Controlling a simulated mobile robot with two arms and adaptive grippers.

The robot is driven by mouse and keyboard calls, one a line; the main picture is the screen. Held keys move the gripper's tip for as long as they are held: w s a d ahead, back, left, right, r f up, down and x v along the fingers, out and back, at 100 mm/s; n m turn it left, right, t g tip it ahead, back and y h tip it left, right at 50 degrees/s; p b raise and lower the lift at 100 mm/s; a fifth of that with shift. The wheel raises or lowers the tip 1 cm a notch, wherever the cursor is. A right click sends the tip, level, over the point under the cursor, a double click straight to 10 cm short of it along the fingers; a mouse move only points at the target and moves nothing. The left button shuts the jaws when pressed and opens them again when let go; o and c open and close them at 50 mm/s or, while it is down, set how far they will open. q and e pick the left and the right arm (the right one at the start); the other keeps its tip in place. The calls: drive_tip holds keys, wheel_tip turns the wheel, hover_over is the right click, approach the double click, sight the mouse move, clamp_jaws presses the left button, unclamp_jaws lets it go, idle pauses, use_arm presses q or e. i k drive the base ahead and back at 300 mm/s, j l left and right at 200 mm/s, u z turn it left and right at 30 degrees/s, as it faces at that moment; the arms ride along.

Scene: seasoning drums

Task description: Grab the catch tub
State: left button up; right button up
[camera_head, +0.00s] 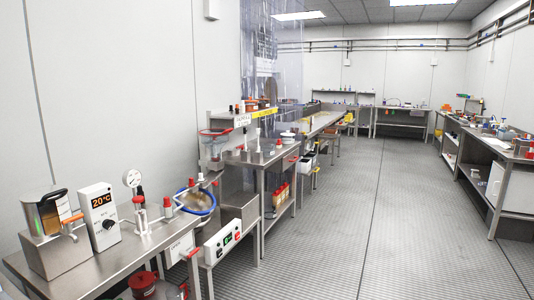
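I cannot tell for sure which container is the catch tub. A round blue-rimmed tub or bowl (206,206) with brownish contents sits at the right edge of the near steel bench (135,254), on the left. A red-rimmed clear vessel (214,146) stands farther back by a grey stand. A red lidded container (143,284) shows below the near bench, cut by the bottom edge. Neither of my grippers is in view.
On the near bench stand a steel box with a clear container (50,212), a display box reading 20°C (100,216) and a gauge (132,179). A control panel (222,241) is on its aisle side. The grated floor aisle (350,220) is clear; benches (493,160) line the right.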

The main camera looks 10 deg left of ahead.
sight(268, 149)
drive_tip(key=i+l+z, duration=0.15)
drive_tip(key=i, duration=0.2)
drive_tip(key=i+l+z, duration=0.15)
drive_tip(key=i, duration=0.15)
drive_tip(key=i+z, duration=0.35)
drive_tip(key=i, duration=3.2)
drive_tip(key=j+u, duration=0.05)
drive_tip(key=j, duration=0.05)
